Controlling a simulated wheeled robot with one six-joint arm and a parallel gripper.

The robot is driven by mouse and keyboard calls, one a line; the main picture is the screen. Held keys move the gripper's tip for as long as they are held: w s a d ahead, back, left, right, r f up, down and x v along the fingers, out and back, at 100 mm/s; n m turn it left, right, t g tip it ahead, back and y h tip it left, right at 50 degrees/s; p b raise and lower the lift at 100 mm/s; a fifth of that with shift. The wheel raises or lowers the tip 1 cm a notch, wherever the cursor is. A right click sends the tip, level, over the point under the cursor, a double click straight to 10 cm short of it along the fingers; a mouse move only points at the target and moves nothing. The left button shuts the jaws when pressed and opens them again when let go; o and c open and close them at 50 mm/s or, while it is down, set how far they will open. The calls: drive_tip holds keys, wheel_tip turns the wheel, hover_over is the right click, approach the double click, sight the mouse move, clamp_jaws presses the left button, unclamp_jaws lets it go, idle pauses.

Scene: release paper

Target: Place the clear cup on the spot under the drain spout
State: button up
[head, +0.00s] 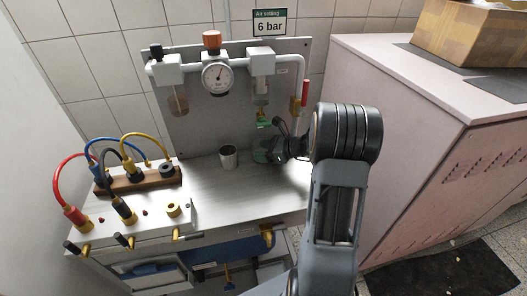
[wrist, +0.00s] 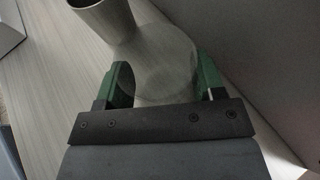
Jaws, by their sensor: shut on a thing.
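My gripper (wrist: 165,85) has its two green fingers on either side of the clear cup (wrist: 165,55), shut on it. The cup is see-through and faint in the wrist view. In the head view, my gripper (head: 268,151) is low at the right part of the bench, below the right-hand filter bowl (head: 262,88). A green and yellow drain fitting (head: 263,120) hangs under that bowl, above my gripper. My gripper partly hides the cup in the head view. I cannot tell whether the cup touches the bench or sits exactly under the spout.
A grey metal cup (head: 228,158) stands just left of the clear cup; it also shows in the wrist view (wrist: 102,18). The back panel (head: 205,125) rises behind. A hose block (head: 135,180) is at left, a pink cabinet (head: 415,140) at right.

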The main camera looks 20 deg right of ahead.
drive_tip(key=shift+f, duration=0.2)
drive_tip(key=o, duration=0.6)
drive_tip(key=shift+r, duration=0.1)
